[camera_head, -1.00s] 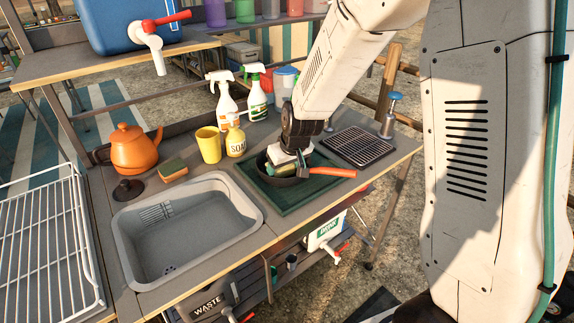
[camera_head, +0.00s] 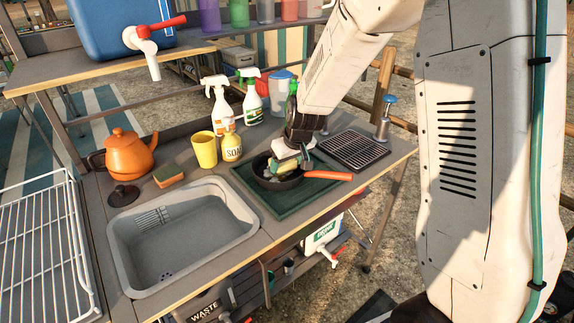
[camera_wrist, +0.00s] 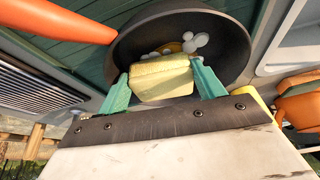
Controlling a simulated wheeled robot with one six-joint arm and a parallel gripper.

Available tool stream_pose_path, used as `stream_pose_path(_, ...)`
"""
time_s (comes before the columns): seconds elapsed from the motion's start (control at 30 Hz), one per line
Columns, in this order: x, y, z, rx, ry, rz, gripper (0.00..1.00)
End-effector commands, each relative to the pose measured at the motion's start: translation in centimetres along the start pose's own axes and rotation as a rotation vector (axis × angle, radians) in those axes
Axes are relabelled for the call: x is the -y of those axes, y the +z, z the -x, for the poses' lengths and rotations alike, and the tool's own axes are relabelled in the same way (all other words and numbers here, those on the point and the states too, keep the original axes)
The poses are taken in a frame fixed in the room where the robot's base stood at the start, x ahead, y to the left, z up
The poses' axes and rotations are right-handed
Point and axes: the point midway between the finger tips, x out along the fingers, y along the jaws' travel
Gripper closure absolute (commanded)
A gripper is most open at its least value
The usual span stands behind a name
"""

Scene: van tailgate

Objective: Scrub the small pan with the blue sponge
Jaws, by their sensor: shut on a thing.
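My gripper (camera_head: 291,163) is shut on a sponge (camera_wrist: 161,79) whose visible face is pale yellow; I see no blue on it. The two teal fingers press its sides in the wrist view. The small dark pan (camera_head: 266,181), with its orange handle (camera_head: 328,175) pointing right, sits on the green mat. The sponge is over the inside of the pan; whether it touches the bottom cannot be told. White foam-like blobs and a yellow-brown spot (camera_wrist: 189,46) show on the pan's bottom beyond the sponge.
A grey sink basin (camera_head: 180,222) is to the left. A second sponge (camera_head: 168,176), yellow-orange and green, lies behind it near an orange kettle (camera_head: 128,154). A yellow cup (camera_head: 205,150), soap bottle (camera_head: 231,147) and spray bottles stand behind the mat (camera_head: 285,205). A black rack (camera_head: 353,149) is right.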

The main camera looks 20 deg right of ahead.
Motion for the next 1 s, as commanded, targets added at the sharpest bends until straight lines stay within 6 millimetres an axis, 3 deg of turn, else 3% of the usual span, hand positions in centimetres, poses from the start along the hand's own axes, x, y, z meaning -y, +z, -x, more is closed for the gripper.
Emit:
stream_pose_path(0.5, 0.0, -1.9, 4.6, -0.002, 0.001, 0.002, 0.51)
stream_pose_path(1.0, 0.0, -2.2, 5.3, -0.002, 0.001, 0.001, 0.51)
